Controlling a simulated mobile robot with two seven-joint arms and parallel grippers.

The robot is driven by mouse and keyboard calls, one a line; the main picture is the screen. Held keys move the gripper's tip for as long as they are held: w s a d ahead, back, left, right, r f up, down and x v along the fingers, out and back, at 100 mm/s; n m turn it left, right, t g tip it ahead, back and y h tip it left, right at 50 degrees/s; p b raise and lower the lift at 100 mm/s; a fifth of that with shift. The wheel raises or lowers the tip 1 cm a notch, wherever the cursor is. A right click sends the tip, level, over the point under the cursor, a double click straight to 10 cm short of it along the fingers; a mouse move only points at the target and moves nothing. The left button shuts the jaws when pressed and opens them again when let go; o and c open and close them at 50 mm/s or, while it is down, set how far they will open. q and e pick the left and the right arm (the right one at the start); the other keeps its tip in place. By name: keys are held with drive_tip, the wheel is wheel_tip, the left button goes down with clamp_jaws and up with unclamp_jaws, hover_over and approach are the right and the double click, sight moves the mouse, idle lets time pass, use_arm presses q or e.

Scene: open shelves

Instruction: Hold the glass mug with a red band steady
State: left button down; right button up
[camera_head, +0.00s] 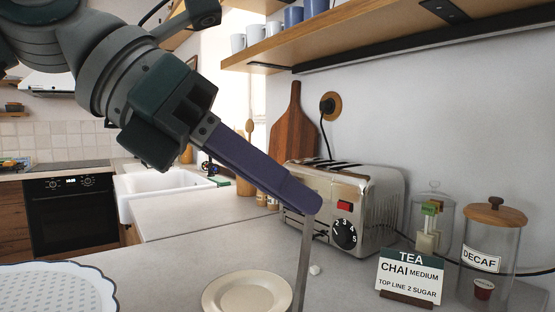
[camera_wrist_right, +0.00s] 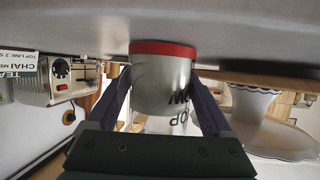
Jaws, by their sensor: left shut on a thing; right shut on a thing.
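The glass mug with a red band (camera_wrist_right: 160,88) is in the right wrist view, which shows the scene upside down. It looks whitish, with dark lettering partly cut off and the red band around the end at the top of the picture. My right gripper (camera_wrist_right: 163,100) is shut on it, one purple finger along each side. The mug and right gripper are not in the head view. My left gripper (camera_head: 312,203) is shut on a thin metal handle (camera_head: 303,262) that hangs down past the plate's right edge. Its lower end is out of frame.
A cream plate (camera_head: 247,292) lies on the counter below the left gripper. Behind stand a toaster (camera_head: 376,190), a tea sign (camera_head: 409,279) and a decaf jar (camera_head: 492,245). A scalloped tray (camera_head: 100,270) is at left. A shelf (camera_head: 350,40) overhangs the back.

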sight(293, 309)
use_arm(q)
drive_tip(key=shift+s+a+f, duration=0.2)
drive_tip(key=shift+s+f, duration=0.2)
drive_tip(key=shift+f, duration=0.9)
drive_tip(key=shift+s+a+f, duration=0.15)
drive_tip(key=shift+s+f, duration=0.3)
drive_tip(key=shift+f, duration=0.85)
drive_tip(key=shift+s+a+f, duration=0.2)
drive_tip(key=shift+s+f, duration=0.2)
drive_tip(key=shift+f, duration=0.9)
